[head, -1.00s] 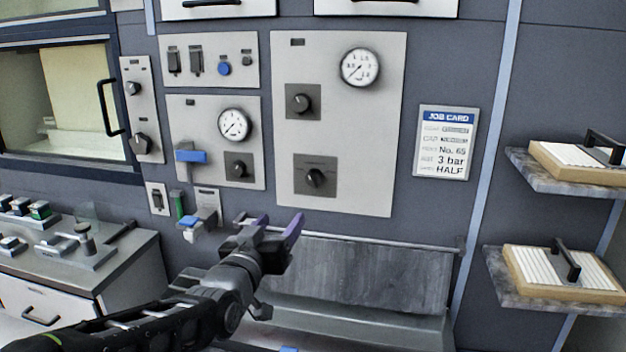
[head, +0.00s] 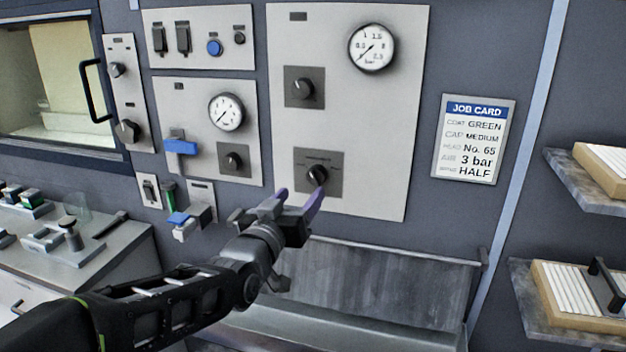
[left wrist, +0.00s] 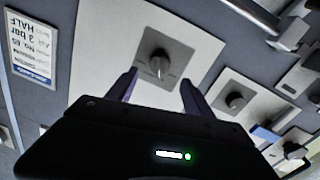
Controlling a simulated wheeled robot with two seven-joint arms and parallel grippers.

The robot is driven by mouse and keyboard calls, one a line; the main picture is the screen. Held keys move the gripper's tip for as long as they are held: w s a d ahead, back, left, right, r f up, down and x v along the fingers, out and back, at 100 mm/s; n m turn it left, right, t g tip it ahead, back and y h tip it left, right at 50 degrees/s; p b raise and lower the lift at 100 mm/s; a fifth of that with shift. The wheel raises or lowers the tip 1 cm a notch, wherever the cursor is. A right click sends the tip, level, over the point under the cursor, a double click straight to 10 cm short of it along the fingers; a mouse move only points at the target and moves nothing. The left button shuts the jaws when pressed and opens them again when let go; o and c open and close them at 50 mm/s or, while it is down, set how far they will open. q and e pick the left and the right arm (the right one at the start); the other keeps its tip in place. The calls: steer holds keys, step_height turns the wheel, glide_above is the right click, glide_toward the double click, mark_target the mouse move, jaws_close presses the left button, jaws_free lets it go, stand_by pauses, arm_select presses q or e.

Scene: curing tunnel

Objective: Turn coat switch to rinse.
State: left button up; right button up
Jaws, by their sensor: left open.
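A black rotary knob (head: 317,174) sits on a dark square plate (head: 335,185) low on the large light panel; its label is too small to read. The same knob shows in the left wrist view (left wrist: 158,66), beyond my fingers and roughly between them. My left gripper (head: 297,198) is open and empty, its purple fingertips just below and in front of the knob. I cannot tell whether a fingertip touches the plate. Another knob (head: 304,87) is higher on the same panel, beside a round gauge (head: 372,48). My right gripper is not in view.
A smaller panel to the left carries a gauge (head: 226,111), a knob (head: 234,158) and a blue lever (head: 180,146). A grey trough (head: 390,285) lies below. A job card (head: 473,140) hangs right, near shelves with framed screens (head: 575,295).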

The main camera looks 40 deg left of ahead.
mark_target(313, 180)
arm_select(q)
steer(key=shift+p+x, duration=0.95)
steer(key=shift+x, duration=2.95)
jaws_close()
